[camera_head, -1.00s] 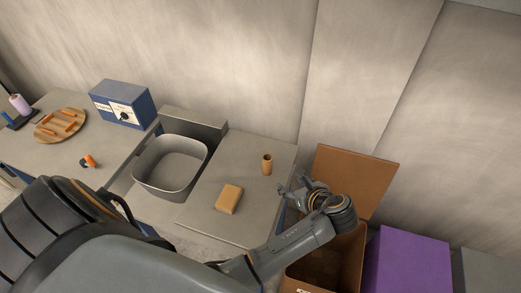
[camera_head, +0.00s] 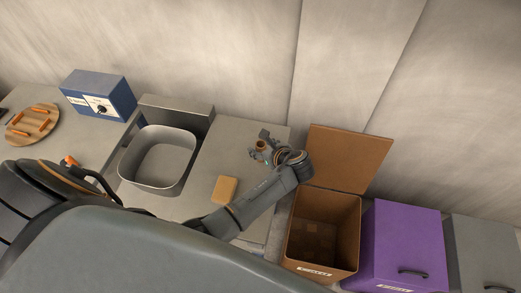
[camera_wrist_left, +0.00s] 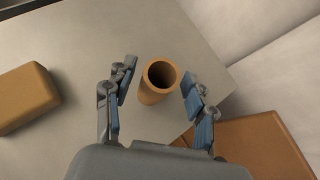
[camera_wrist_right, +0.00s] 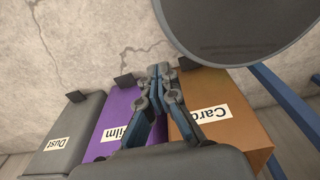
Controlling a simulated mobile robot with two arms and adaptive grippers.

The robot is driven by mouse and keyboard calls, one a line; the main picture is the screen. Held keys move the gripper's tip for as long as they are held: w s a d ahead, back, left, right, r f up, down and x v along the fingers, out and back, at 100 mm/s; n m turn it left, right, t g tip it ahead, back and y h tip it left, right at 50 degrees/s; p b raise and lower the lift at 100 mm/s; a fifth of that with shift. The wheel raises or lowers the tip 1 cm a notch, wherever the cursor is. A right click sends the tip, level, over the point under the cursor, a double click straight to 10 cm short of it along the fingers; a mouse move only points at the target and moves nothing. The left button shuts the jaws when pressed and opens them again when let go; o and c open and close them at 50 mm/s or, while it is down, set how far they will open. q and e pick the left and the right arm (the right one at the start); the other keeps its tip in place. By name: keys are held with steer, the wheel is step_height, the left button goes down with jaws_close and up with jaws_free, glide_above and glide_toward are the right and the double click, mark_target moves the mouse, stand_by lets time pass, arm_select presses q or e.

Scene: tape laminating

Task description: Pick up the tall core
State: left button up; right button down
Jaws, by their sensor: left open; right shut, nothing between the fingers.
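The tall core (camera_head: 261,146) is a brown, hollow tube standing on the grey counter near its right end. In the left wrist view the core (camera_wrist_left: 155,92) lies between my left gripper's two fingers, with a gap on each side. My left gripper (camera_head: 267,148) is open around it and partly hides it in the head view; its fingers also show in the left wrist view (camera_wrist_left: 158,76). My right gripper (camera_wrist_right: 159,72) is shut and empty, seen only in the right wrist view.
A tan block (camera_head: 225,189) lies on the counter left of the core. A grey basin (camera_head: 190,165) is farther left. An open brown box (camera_head: 352,262), a purple bin (camera_head: 405,235) and a grey bin (camera_head: 490,250) stand to the right.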

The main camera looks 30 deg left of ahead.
arm_select(q)
steer(key=shift+p+x, duration=0.35)
steer(key=shift+x, duration=2)
steer(key=shift+s, duration=0.15)
steer(key=c, duration=1)
